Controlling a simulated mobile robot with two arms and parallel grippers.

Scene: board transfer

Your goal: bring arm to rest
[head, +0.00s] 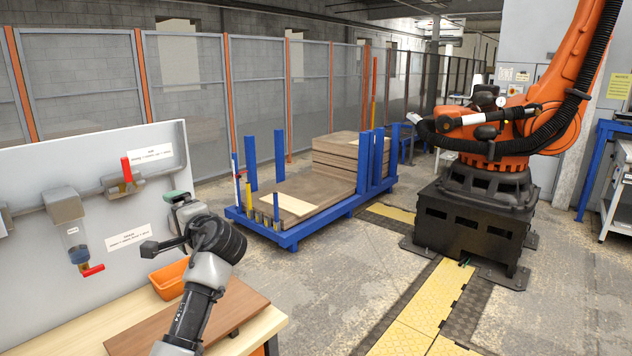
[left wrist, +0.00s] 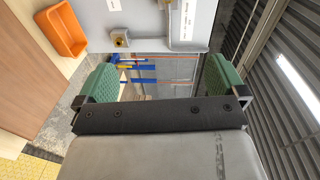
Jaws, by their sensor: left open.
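My left arm comes in from the bottom in the head view. Its gripper (head: 165,222) is raised above the workbench, in front of the grey panel. In the left wrist view the left gripper (left wrist: 160,80) has its two green pads wide apart with nothing between them. A brown board (head: 240,308) lies flat on the wooden workbench (head: 268,326), below and partly hidden by my left arm. My right gripper is in neither view.
The grey panel (head: 100,155) with valves and a filter stands behind the bench. An orange bin (head: 168,278) sits at its foot. A blue rack (head: 290,238) bears stacked boards (head: 345,152). A large orange robot (head: 500,150) stands right.

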